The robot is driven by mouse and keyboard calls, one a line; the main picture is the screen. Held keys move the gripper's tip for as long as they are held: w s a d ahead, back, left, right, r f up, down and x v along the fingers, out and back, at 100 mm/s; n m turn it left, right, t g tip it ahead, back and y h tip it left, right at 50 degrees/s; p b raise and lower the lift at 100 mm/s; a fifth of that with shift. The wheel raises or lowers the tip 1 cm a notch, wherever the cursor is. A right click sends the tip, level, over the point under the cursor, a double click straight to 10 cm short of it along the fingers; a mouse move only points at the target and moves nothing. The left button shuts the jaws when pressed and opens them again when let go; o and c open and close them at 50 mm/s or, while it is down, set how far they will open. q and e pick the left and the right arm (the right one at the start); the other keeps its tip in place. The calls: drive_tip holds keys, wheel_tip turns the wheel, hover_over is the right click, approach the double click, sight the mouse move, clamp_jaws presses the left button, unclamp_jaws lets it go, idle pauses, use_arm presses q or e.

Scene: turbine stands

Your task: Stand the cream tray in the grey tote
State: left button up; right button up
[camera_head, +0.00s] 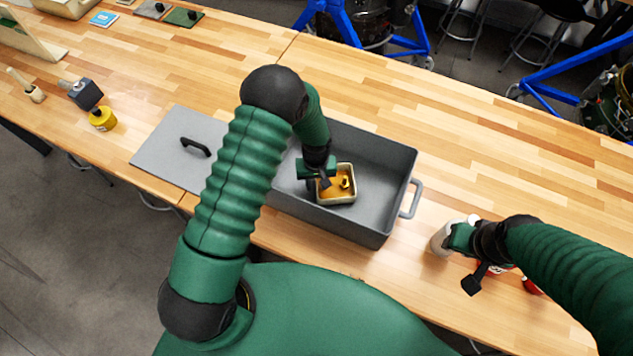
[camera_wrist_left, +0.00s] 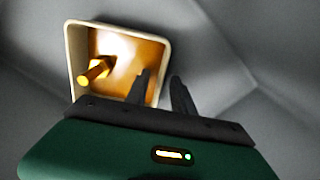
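The cream tray (camera_head: 351,168), with an orange-yellow inside and a small yellow peg-like piece in it, sits open side up inside the grey tote (camera_head: 390,195). It also shows in the left wrist view (camera_wrist_left: 120,28). My left gripper (camera_head: 323,183) is down in the tote at the tray's left side. In the left wrist view my left gripper (camera_wrist_left: 160,76) shows two fingers apart, one over the tray's inside and one outside its rim. Contact with the rim cannot be told. My right gripper (camera_head: 458,240) is outside the tote, by a white object (camera_head: 441,238); its fingers are unclear.
A flat grey lid with a black handle (camera_head: 155,155) lies left of the tote. The tote's handle (camera_head: 413,200) sticks out at right. A yellow item (camera_head: 103,119) and a dark block (camera_head: 85,93) stand far left. The table behind the tote is clear.

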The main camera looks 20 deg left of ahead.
use_arm(q)
drive_tip(key=shift+o, duration=0.4)
wheel_tip(320, 180, up, 7)
drive_tip(key=p, duration=0.5)
